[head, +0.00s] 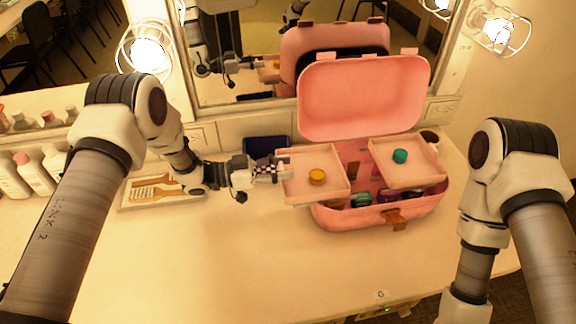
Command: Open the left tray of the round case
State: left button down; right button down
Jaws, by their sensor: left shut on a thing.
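The round pink case (345,218) stands on the counter with its lid (362,98) raised. Its left tray (301,157) is swung out past the case's left side and holds an orange round item (317,176). Its right tray (427,179) is over the right part of the case and holds a green round item (400,156). My left gripper (281,170) is at the left tray's left edge, shut on it. My right arm comes in at the right; its gripper is out of view.
Several bottles and small items show inside the case. A wooden brush (155,188) lies on a flat tray at left, with bottles (33,172) beyond. A dark blue box (266,146) and a dark cup (429,137) stand behind. The front counter (230,265) is clear.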

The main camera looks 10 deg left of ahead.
pick_arm(q)
jog(key=c, duration=0.6)
grip_release()
jog(key=shift+r, duration=0.1)
jog(key=shift+c, duration=0.2)
jog(key=v, duration=1.2)
jog(key=shift+s, duration=0.1)
